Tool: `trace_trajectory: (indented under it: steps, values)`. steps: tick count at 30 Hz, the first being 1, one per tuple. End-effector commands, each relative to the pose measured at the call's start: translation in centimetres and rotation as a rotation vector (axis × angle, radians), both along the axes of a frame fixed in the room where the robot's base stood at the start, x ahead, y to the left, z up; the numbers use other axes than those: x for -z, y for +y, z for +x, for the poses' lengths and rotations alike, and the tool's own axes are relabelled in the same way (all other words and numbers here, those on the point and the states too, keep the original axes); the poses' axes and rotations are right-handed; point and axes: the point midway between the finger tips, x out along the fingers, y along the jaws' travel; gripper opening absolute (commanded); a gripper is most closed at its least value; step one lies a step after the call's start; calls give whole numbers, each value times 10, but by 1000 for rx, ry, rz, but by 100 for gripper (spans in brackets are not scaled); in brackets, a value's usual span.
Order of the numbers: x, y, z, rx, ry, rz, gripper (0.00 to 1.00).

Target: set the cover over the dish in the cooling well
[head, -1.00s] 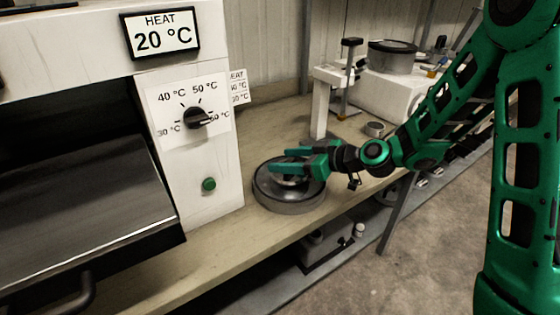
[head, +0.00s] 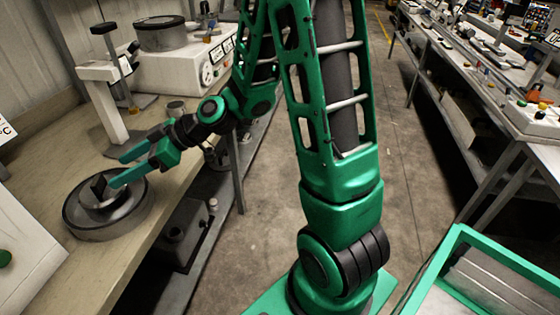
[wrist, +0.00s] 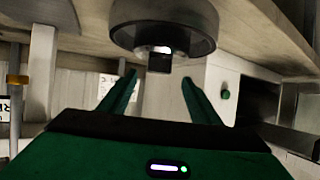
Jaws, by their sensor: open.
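A round, dark grey vessel (head: 82,222) with a raised rim stands on the bench at the left of the head view; I take it for the cooling well. A round grey piece with an upright block-like knob (head: 98,188) sits inside its rim and looks like the cover. Any dish beneath is hidden. In the wrist view the knob (wrist: 160,61) points down in the picture from the dark round body (wrist: 190,38). My gripper (head: 114,172) is open beside the knob. In the wrist view its two fingers (wrist: 159,79) stand to either side of the knob; contact is not visible.
A white stand (head: 105,110) rises from the bench (head: 60,150) behind the vessel. A white machine with a grey drum (head: 160,35) is farther back. The white heater cabinet (head: 28,255) is close on the near left. A green-edged tray (head: 470,262) is at the lower right.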

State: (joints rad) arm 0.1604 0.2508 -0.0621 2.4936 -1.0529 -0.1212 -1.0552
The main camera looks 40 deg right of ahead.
Motion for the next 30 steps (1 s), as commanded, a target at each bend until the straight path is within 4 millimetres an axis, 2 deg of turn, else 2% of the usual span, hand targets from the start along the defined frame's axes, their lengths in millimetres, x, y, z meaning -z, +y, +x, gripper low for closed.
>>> trace_trajectory:
  steps: [4,8,12,14,15,18,21,24,27,30]
  values:
    - [16,-40,-23,58,143,-137,57]
    - [31,-102,-56,205,347,-279,57]
    - [34,-175,-103,443,575,-383,57]
    - [31,-205,-127,567,672,-408,57]
    - [28,-224,-145,655,738,-417,57]
    - [18,-263,-193,880,895,-413,57]
    - [8,-288,-237,1083,1028,-380,57]
    - [0,-301,-272,1235,1129,-338,57]
    - [-4,-307,-292,1325,1189,-307,57]
    - [-6,-308,-301,1363,1214,-292,57]
